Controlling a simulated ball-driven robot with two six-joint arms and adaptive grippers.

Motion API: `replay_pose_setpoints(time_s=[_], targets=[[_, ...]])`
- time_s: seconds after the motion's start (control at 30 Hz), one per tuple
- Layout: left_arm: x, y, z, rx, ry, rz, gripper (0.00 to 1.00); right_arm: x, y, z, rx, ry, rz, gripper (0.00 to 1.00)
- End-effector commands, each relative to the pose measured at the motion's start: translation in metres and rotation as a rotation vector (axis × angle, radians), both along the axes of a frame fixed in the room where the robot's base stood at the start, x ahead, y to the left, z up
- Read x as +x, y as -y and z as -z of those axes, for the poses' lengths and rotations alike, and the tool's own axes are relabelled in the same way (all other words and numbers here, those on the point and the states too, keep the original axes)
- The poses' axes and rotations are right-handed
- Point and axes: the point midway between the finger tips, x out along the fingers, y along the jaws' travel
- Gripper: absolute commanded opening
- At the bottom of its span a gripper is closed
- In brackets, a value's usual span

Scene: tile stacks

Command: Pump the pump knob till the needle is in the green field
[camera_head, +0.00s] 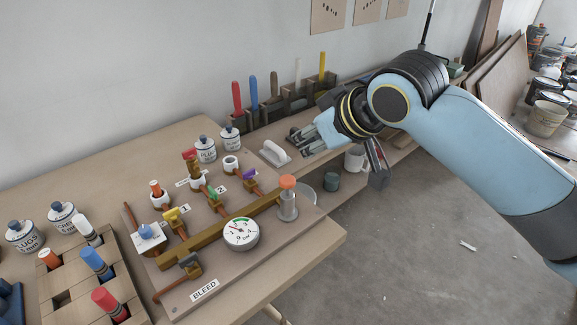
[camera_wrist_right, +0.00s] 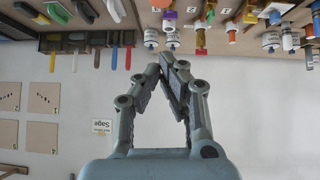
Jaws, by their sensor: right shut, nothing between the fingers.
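The pump knob (camera_head: 288,183) is an orange cap on a short grey cylinder at the right end of the brass bar on the panel. The round white gauge (camera_head: 241,234) sits in front of the bar, with a green field near the top of its dial. Its thin needle points to the upper left; whether it touches the green is too small to tell. My right gripper (camera_head: 297,138) is up behind the panel, well apart from the knob. In the wrist view my right gripper (camera_wrist_right: 160,62) is shut and empty. My left gripper is not in view.
Coloured valves, such as a yellow one (camera_head: 172,215), stand along the brass bar (camera_head: 215,235). A bleed valve (camera_head: 190,264) is at the front. A white-handled tool (camera_head: 275,153) lies near my right gripper. A peg block (camera_head: 70,292) stands front left. The space above the knob is clear.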

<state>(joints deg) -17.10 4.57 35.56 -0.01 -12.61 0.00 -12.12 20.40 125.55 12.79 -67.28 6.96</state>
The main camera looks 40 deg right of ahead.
Motion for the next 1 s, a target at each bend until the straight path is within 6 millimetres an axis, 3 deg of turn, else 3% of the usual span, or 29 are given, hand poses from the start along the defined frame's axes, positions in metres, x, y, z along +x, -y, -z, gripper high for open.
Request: replay_pose_setpoints(time_s=[0.4, 0.7, 1.0], targets=[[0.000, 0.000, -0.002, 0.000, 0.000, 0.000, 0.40, 0.060, -0.002, 0.061, 0.003, -0.002, 0.001, 0.00], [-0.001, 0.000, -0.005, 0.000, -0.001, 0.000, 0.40, 0.060, 0.000, 0.098, 0.001, -0.002, -0.001, 0.00], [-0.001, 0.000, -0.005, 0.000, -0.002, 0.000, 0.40, 0.060, 0.000, 0.102, 0.000, -0.001, -0.001, 0.00]])
